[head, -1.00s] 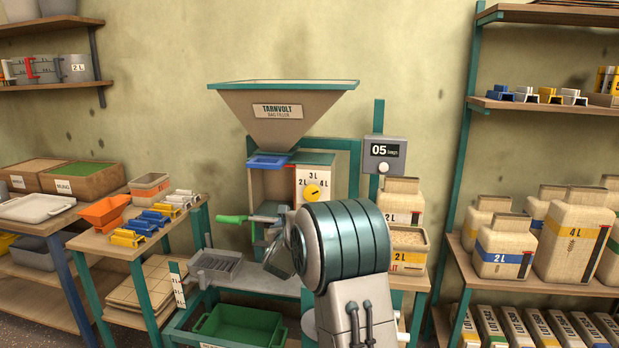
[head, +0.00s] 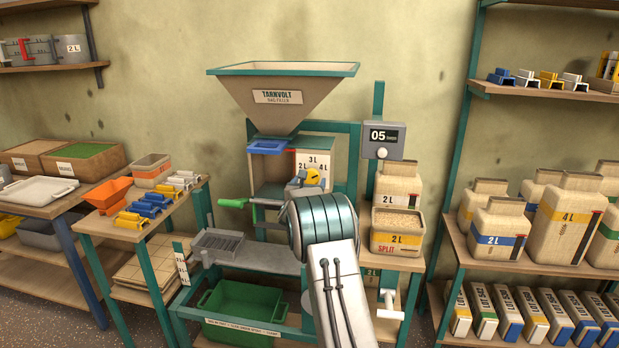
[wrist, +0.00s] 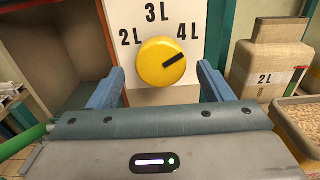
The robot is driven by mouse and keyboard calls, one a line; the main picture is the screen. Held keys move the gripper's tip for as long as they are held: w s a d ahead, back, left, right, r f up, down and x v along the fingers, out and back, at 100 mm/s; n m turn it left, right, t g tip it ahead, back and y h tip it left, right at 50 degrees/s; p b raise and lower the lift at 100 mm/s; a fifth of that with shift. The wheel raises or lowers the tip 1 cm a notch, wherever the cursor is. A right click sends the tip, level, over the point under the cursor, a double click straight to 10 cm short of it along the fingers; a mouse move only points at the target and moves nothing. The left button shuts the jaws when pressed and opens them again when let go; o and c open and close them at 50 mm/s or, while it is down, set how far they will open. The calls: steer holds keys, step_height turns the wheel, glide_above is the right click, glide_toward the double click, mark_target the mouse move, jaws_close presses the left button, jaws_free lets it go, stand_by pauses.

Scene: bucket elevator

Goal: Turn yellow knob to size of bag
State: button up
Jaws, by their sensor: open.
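The yellow knob (wrist: 163,62) sits on the white dial plate (wrist: 180,15) marked 2 L, 3 L and 4 L. Its dark pointer mark slants up and right, toward 4 L. In the head view the knob (head: 313,176) is partly covered by my gripper (head: 303,184). In the wrist view my gripper (wrist: 158,76) is open, with one blue finger on each side of the knob. I cannot tell whether the fingers touch it. A closed bag marked 2 L (head: 397,184) stands right of the machine. In front of it is an open, grain-filled bag marked 2 L and SPLIT (head: 396,240).
A green-handled lever (head: 233,203) sticks out left of my gripper. A display reading 05 (head: 384,137) is at right. Shelved bags (head: 500,237) stand farther right.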

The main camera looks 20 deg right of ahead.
steer(key=shift+x, duration=1.2)
steer(key=shift+d, duration=0.1)
steer(key=c, duration=1)
steer(key=shift+o, duration=0.3)
